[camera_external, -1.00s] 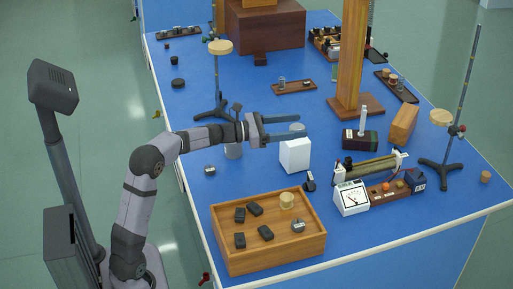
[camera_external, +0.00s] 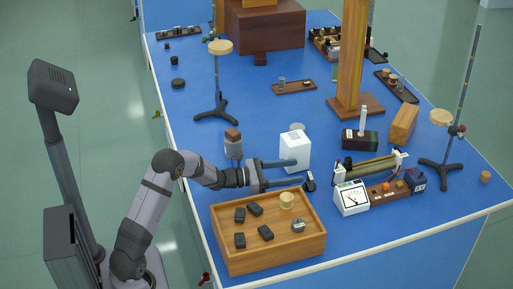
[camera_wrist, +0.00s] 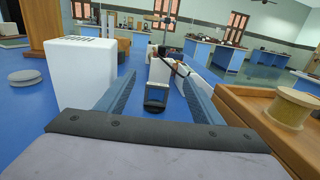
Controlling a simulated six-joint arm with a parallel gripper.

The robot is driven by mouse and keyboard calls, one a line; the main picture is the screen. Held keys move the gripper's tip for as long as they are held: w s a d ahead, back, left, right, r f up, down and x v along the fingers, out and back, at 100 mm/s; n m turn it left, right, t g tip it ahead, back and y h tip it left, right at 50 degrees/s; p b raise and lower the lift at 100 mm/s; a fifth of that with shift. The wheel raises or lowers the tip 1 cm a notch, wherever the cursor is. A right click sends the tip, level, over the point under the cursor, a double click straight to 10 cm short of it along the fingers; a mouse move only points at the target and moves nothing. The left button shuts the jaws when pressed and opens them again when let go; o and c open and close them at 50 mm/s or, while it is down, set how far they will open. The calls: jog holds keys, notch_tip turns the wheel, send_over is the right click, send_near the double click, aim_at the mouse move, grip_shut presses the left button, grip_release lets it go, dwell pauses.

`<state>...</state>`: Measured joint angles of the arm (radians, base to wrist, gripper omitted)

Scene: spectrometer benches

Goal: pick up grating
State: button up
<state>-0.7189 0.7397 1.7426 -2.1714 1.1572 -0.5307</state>
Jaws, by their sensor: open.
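The grating (camera_external: 309,182) looks like a small dark frame with a paler middle, standing on the blue table just beyond my fingertips. It also shows in the wrist view (camera_wrist: 156,97), ahead and between my two fingers. My gripper (camera_external: 299,172) is open, low over the table and pointing right, with nothing between its fingers. In the wrist view my gripper (camera_wrist: 159,88) has one finger to each side of the grating. The gap between fingertips and grating is hard to judge.
A white box (camera_external: 295,152) stands close beside my upper finger. A wooden tray (camera_external: 262,262) with black blocks and a spool lies on the near side. A white meter (camera_external: 351,197) and a long apparatus (camera_external: 372,170) stand to the right of the grating.

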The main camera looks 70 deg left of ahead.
aim_at(308, 176)
notch_tip(308, 176, down, 4)
jog(key=shift+w+r, duration=0.1)
jog(key=shift+w, duration=0.05)
jog(key=shift+w+d, duration=0.1)
jog(key=shift+w, duration=0.6)
jog(key=shift+w, duration=0.1)
jog(key=shift+w+d+p, duration=0.2)
jog(key=shift+w+p, duration=0.05)
jog(key=shift+w, duration=1.15)
jog(key=shift+w+d+p, duration=0.2)
jog(key=shift+w, duration=1.2)
jog(key=c, duration=1.2)
jog(key=shift+r, duration=0.15)
